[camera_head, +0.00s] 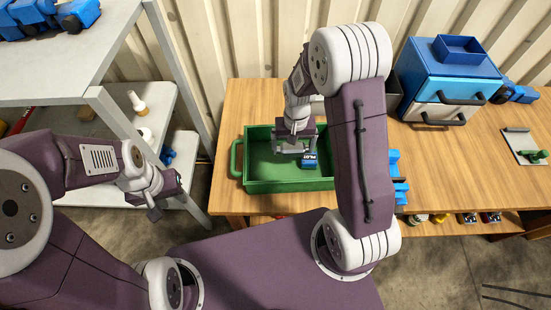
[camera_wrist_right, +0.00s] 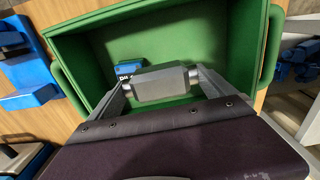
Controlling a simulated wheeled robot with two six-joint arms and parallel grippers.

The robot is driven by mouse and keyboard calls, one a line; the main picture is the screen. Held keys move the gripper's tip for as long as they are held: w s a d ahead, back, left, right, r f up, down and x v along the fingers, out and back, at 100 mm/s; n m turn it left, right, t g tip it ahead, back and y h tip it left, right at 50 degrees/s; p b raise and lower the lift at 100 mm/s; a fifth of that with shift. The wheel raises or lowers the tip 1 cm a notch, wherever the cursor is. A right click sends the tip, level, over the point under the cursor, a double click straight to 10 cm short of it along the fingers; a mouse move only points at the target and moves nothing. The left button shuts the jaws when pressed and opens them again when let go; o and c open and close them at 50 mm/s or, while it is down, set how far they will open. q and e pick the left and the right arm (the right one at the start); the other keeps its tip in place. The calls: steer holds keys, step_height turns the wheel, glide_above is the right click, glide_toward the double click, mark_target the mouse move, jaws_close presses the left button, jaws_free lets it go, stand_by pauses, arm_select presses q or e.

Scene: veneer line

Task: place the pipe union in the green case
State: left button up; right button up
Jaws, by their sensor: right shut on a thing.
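The green case (camera_head: 290,186) is an open box with side handles on the wooden bench, and it fills much of the right wrist view (camera_wrist_right: 180,32). A small blue labelled block (camera_head: 309,160) lies inside it, also in the right wrist view (camera_wrist_right: 127,70). My right gripper (camera_head: 294,148) is over the case opening. It is shut on the pipe union (camera_wrist_right: 157,86), a grey faceted piece with lighter ends held between the fingers. The union is hard to make out in the head view. My left gripper (camera_head: 153,211) is by the shelf at left, away from the case; its jaw opening is unclear.
A blue drawer unit (camera_head: 451,75) stands at the bench's back right, with a tray holding a green part (camera_head: 538,154) farther right. A blue holder (camera_head: 397,175) sits right of the case, partly behind my right arm. A grey shelf (camera_head: 75,68) is at left.

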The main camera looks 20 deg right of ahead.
steer(key=p, duration=0.1)
glide_above(270, 165)
steer(key=f, duration=0.3)
steer(key=shift+d+f, duration=0.25)
steer(key=shift+f, duration=0.15)
steer(key=shift+a+f, duration=0.2)
steer(key=shift+a, duration=0.05)
steer(key=shift+f, duration=0.1)
steer(key=shift+s+f, duration=0.1)
steer(key=shift+f, duration=0.3)
step_height(270, 165, down, 3)
steer(key=shift+a+r+p, duration=0.1)
steer(key=shift+p, duration=0.45)
steer(key=shift+w+f, duration=0.2)
steer(key=shift+f, duration=0.05)
steer(key=shift+s, duration=0.1)
